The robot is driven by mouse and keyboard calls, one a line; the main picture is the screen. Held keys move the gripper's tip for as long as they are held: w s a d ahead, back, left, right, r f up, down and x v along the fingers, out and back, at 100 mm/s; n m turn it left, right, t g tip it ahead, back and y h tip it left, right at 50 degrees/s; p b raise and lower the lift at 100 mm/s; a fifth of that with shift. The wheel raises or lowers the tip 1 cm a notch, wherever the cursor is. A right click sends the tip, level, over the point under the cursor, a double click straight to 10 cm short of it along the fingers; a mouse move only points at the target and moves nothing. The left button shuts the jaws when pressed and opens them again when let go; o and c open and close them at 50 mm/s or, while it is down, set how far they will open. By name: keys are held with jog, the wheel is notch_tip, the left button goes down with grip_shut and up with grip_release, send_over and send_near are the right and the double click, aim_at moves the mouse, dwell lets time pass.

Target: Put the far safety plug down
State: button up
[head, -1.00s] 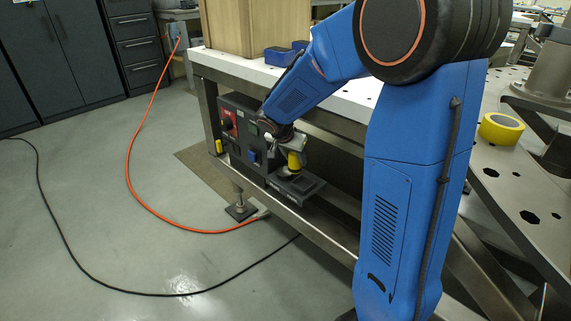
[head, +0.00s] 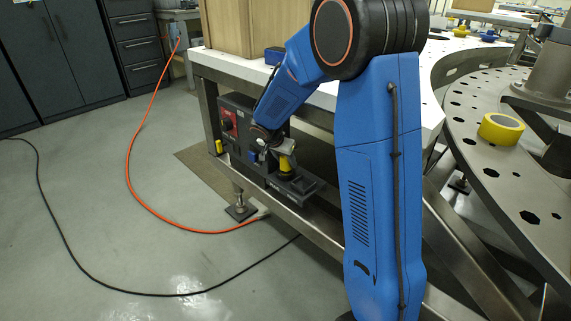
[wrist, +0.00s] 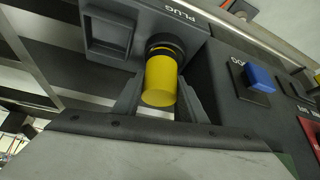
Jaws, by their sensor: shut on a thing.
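A yellow safety plug (wrist: 161,76) with a black collar is between the two fingers of my gripper (wrist: 160,97) in the wrist view. My gripper is shut on it. The plug also shows in the head view (head: 285,165), upright over the black plug holder (head: 303,186) on the low shelf. In the wrist view the collar meets the holder (wrist: 190,40) beside the label PLUG; I cannot tell whether it is fully seated. The holder's square recess (wrist: 107,33) is empty. My gripper (head: 284,158) is partly hidden by my wrist in the head view.
A dark control box (head: 238,125) with a red switch and a blue button (wrist: 260,77) stands beside the holder. A small yellow piece (head: 219,146) is at the table leg. The white tabletop (head: 228,64) overhangs the shelf. An orange cable (head: 128,165) lies on the floor.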

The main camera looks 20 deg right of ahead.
jog(key=shift+w+f, duration=0.2)
jog(key=shift+f, duration=0.65)
jog(key=shift+f, duration=0.15)
jog(key=o, duration=1.2)
jog(key=shift+c, duration=0.2)
jog(key=v, duration=1.2)
jog(key=s+d+r+n+y, duration=0.15)
jog(key=s+r, duration=0.25)
jog(key=s, duration=0.6)
jog(key=s+r+n+y, duration=0.1)
jog(key=s+r+n, duration=0.25)
jog(key=s, duration=0.65)
jog(key=s+a+n+y, duration=0.1)
jog(key=s+n, duration=0.2)
jog(key=s, duration=0.6)
jog(key=s+a+n+t+y, duration=0.1)
jog(key=s+a+n, duration=0.1)
jog(key=s, duration=0.8)
jog(key=shift+f+n, duration=0.45)
jog(key=shift+n, duration=0.05)
